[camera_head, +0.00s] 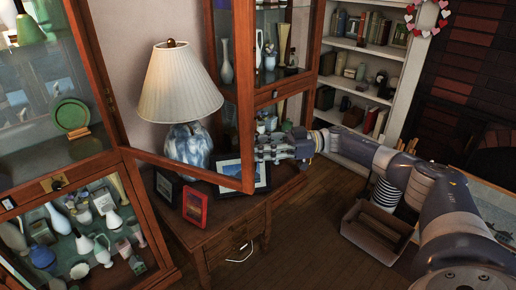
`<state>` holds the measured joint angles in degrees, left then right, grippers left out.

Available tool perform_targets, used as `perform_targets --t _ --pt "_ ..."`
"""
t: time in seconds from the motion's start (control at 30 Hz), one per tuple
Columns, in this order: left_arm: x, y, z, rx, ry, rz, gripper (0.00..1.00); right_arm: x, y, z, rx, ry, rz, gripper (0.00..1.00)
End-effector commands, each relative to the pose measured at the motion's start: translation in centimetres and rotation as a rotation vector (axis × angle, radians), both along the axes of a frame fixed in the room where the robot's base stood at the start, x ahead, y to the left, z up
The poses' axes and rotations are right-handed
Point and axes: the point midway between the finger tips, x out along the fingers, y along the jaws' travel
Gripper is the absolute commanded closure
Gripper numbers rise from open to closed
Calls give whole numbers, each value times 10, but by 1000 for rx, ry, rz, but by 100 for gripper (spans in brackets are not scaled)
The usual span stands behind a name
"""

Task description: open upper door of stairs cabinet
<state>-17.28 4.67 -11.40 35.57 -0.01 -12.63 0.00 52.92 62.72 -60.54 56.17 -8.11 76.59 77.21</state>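The stairs cabinet (112,157) stands at the left, with glass panes in wooden frames. Its upper door (190,172) is swung well out to the right, its bottom rail crossing in front of the table lamp. The upper compartment is exposed and holds a green plate (72,116). The lower door (150,232) is shut, with vases behind its glass. My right gripper (262,151) reaches in from the right, its fingertips close to the door's free edge. I cannot tell whether they touch it or how far the fingers are apart. My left gripper is out of view.
A lamp (180,85), a red frame (195,207) and dark picture frames stand on a wooden side table (215,240) behind the open door. Another glass cabinet (318,40) and white bookshelves (375,65) are behind. A wooden box (375,232) sits at right; some floor is clear.

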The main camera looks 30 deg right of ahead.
Motion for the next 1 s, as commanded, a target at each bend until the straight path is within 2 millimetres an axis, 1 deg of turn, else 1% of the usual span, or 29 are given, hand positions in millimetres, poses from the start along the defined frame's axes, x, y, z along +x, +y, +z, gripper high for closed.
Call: perform_targets --t 0.03,0.17,0.27,0.37,0.5,0.63,0.8,1.0 --pt "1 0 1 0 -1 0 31 2 0 7 11 -10 -1 72" --pt "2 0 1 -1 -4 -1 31 1 -3 7 10 -10 -3 72" --pt "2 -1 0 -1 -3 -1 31 -3 -12 7 9 -9 -3 72" --pt "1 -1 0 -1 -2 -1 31 -10 -30 6 8 -9 -7 72" --pt "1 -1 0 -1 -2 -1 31 -22 -59 4 6 -7 -7 72" --pt "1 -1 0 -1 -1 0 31 -31 -80 2 5 -4 -5 72" --pt "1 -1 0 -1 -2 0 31 -38 -98 0 4 -4 -1 72" --pt "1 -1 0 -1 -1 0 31 -44 -109 -1 3 0 0 72"
